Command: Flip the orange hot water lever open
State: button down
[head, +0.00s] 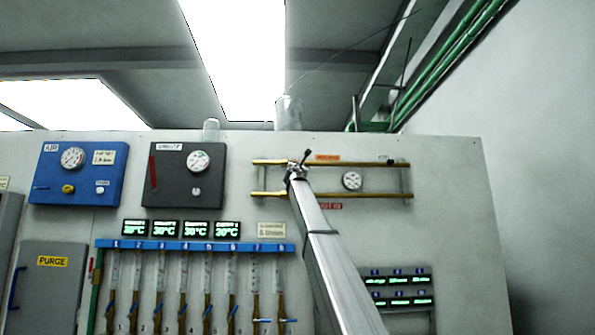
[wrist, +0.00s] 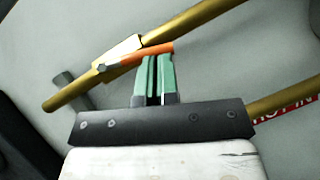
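The orange lever (wrist: 150,53) shows in the wrist view, joined at its left end to a brass valve body (wrist: 120,55) on the upper brass pipe. It lies slanted, close to in line with that pipe. My gripper (wrist: 156,60) has its two green fingers nearly together, with only a thin dark gap. Their tips are right at the lever, which crosses over them; I cannot tell whether they touch it. Nothing shows between the fingers. In the head view my gripper (head: 297,170) is at the two brass pipes and the lever cannot be made out.
A round gauge (head: 352,181) sits between the pipes, right of my arm. A red label (head: 329,206) is below the lower pipe. A dark panel (head: 184,175) and a row of tubes under a blue bar (head: 190,245) are to the left.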

jog(key=shift+d+r, duration=0.35)
jog(key=shift+r, duration=0.3)
dwell(0.3)
